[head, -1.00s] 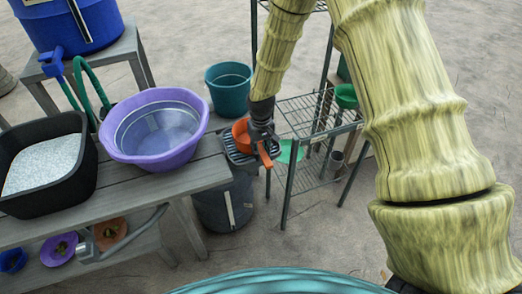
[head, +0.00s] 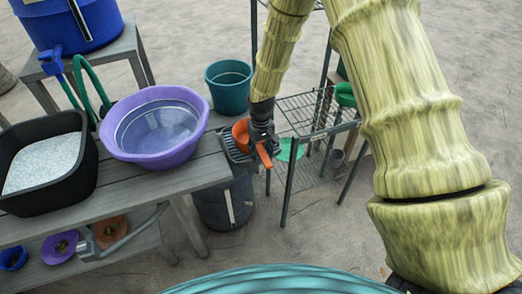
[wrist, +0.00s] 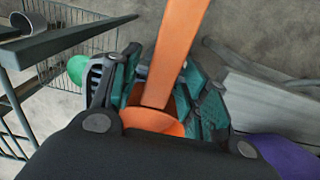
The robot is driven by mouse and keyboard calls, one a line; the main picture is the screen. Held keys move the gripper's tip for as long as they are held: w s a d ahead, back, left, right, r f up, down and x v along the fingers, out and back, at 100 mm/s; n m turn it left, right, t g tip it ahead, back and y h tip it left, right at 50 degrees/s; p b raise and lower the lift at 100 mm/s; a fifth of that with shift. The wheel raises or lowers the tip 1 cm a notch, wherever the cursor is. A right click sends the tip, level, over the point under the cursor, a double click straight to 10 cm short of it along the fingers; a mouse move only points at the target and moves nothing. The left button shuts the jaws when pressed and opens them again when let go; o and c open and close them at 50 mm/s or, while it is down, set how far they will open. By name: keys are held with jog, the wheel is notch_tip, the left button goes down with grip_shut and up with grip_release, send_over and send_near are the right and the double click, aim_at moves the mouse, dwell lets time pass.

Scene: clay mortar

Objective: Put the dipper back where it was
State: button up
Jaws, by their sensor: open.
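The orange dipper (head: 241,136) rests at a dark slatted grate (head: 231,146) on top of a grey bin, at the right end of the wooden bench. My gripper (head: 262,137) is right at the dipper. In the wrist view the dipper's flat orange handle (wrist: 177,48) runs between the two fingers of my open gripper (wrist: 166,95), with part of its orange bowl low between them. Whether the fingers touch the handle cannot be told. My gripper hides part of the dipper in the head view.
A purple basin (head: 183,146) and a black tub (head: 75,185) of pale material stand on the bench (head: 185,180) to the left. A wire rack (head: 300,110) with a green bowl stands close on the right. A teal bucket (head: 228,98) is behind.

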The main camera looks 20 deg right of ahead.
notch_tip(320, 180, up, 12)
jog(key=b, duration=0.2)
jog(key=shift+b, duration=0.35)
jog(key=shift+s, duration=0.1)
dwell(0.6)
